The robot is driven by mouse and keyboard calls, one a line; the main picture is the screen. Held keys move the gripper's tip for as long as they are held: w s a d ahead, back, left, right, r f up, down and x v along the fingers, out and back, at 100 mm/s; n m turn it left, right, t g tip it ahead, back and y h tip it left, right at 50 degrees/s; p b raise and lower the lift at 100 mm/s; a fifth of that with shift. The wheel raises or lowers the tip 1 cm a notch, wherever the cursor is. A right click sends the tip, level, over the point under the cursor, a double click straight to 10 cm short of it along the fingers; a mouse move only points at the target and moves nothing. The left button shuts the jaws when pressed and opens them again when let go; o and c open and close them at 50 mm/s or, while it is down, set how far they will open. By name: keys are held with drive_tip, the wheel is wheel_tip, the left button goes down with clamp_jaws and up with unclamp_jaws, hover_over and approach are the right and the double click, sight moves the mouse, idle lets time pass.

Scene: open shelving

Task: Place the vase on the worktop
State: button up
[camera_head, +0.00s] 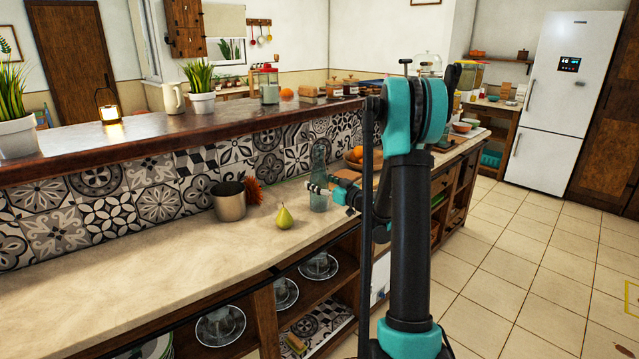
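A tall, see-through blue-green glass vessel (319,170), which looks like the vase, is upright at the pale stone worktop (130,257), close to the tiled wall. My gripper (327,190) is at the middle of the vessel, reaching in from the right, with its fingers overlapping it in the view. I cannot tell whether the fingers are closed on the glass or only around or in front of it. The vessel's base looks at or very near the worktop surface; contact is unclear. My arm hides part of the worktop to the right.
A green pear (285,218), a metal pot (229,201) and a reddish-brown spiky item (254,191) are left of the vessel. A bowl of oranges (354,156) is behind my gripper. The raised wooden ledge (130,142) runs behind. The worktop's left front is clear.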

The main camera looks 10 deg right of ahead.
drive_tip(key=shift+o, duration=0.6)
drive_tip(key=shift+r, duration=0.1)
drive_tip(key=v, duration=1.2)
drive_tip(key=s+a+f+m+g+h, duration=0.1)
drive_tip(key=s+a+f+g+h, duration=0.15)
drive_tip(key=s+a, duration=0.35)
drive_tip(key=s+a+f+m+g+h, duration=0.1)
drive_tip(key=s+a+f+g, duration=0.3)
drive_tip(key=s, duration=0.4)
drive_tip(key=s+d+f+m+g+h, duration=0.2)
drive_tip(key=s+d+f+h, duration=0.1)
drive_tip(key=s, duration=0.6)
drive_tip(key=s+d+f+m+g+h, duration=0.2)
drive_tip(key=s+d+f+m+h, duration=0.1)
drive_tip(key=s, duration=0.6)
drive_tip(key=shift+d+f+h, duration=0.5)
drive_tip(key=shift+f+h, duration=0.05)
drive_tip(key=shift+f, duration=0.25)
